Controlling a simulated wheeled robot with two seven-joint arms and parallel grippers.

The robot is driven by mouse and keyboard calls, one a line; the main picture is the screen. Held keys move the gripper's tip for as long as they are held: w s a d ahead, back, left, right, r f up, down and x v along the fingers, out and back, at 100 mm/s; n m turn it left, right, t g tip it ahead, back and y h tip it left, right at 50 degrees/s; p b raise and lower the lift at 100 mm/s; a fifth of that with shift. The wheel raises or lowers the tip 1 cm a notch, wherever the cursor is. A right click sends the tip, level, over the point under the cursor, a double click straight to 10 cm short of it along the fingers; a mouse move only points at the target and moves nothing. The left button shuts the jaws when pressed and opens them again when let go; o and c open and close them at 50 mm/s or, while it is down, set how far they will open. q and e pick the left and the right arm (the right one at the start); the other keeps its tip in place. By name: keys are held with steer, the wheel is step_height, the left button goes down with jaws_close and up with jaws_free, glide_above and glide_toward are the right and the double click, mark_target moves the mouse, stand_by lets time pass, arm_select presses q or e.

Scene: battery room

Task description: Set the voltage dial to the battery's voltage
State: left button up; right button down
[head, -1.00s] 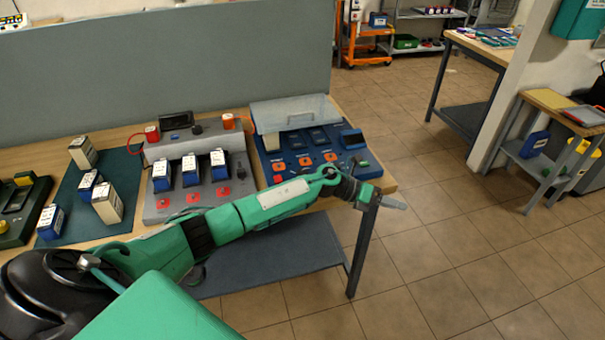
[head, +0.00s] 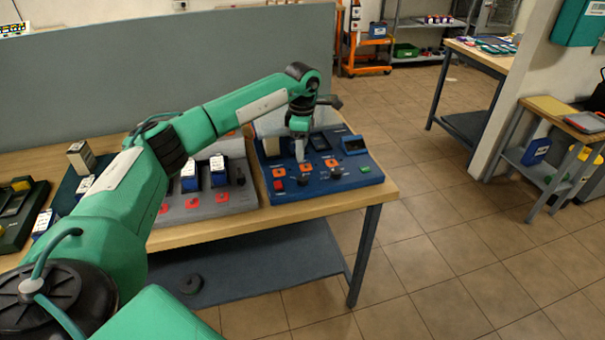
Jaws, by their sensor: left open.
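A blue charging station (head: 322,186) sits at the right end of the workbench. My left gripper (head: 300,158) points down, open, just above the station's middle. I cannot tell whether it touches anything. My right gripper is not in view.
A grey station (head: 205,207) with blue-and-white batteries stands to the left, partly behind my arm. A dark green station (head: 22,208) is at the far left. A grey partition (head: 110,75) stands behind the bench.

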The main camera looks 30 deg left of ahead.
mark_target(302, 177)
arm_select(q)
step_height(302, 177, down, 10)
steer(key=shift+r+p, duration=0.1)
steer(key=shift+p, duration=1.05)
steer(key=shift+f, duration=0.7)
steer(key=c, duration=1)
steer(key=shift+o, duration=0.2)
